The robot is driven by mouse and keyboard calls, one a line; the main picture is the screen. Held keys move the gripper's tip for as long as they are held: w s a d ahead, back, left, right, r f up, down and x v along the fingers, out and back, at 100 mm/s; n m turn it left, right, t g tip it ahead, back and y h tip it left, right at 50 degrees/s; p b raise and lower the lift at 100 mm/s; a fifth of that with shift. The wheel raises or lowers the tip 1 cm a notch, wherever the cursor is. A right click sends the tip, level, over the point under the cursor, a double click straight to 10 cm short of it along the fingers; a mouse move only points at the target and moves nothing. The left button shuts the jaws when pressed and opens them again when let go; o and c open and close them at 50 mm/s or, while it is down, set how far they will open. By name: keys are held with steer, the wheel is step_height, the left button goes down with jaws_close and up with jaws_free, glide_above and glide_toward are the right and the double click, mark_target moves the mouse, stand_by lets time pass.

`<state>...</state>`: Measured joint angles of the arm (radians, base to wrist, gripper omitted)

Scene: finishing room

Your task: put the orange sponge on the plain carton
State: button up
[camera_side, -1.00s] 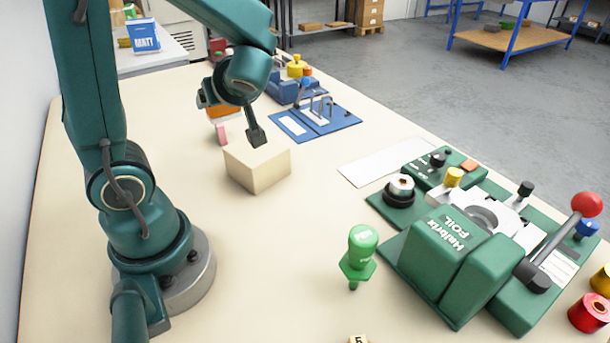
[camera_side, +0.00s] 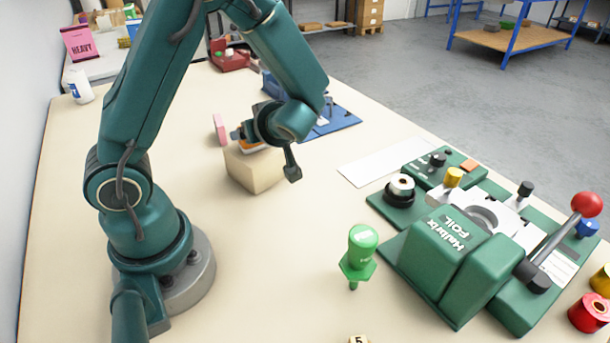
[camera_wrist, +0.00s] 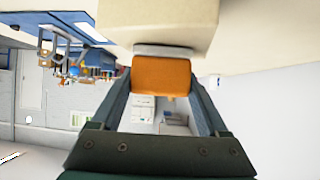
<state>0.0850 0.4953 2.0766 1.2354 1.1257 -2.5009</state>
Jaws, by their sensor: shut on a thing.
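The plain carton (camera_side: 248,172) is a beige box standing on the bench in front of my arm. The orange sponge (camera_side: 252,147) shows partly in the side view at the carton's top, mostly hidden behind my gripper (camera_side: 265,151). In the wrist view the orange sponge (camera_wrist: 161,76), with a pale layer on one side, sits between the two fingers of my gripper, which are shut on it. Its pale side is against or very close to the carton (camera_wrist: 165,22); I cannot tell if they touch.
A pink block (camera_side: 220,129) stands just behind the carton. A blue board (camera_side: 335,122) with fixtures lies beyond it. A white sheet (camera_side: 382,161), a green machine (camera_side: 455,250) and a green-handled tool (camera_side: 359,255) are to the right. The bench before the carton is clear.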

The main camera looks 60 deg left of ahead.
steer(key=shift+f, duration=0.1)
steer(key=o, duration=1.2)
steer(key=shift+s+d+r+m+t+h, duration=0.8)
steer(key=shift+s+d+r+m+h, duration=0.8)
steer(key=shift+d+m, duration=1.45)
steer(key=shift+s+d+r+m+t+h, duration=0.9)
steer(key=shift+d+m+h, duration=1.6)
steer(key=shift+d, duration=0.8)
steer(key=shift+s+d+r+m+t+h, duration=0.7)
steer(key=shift+s+d+r+m+h, duration=0.65)
steer(key=shift+d+m, duration=1.8)
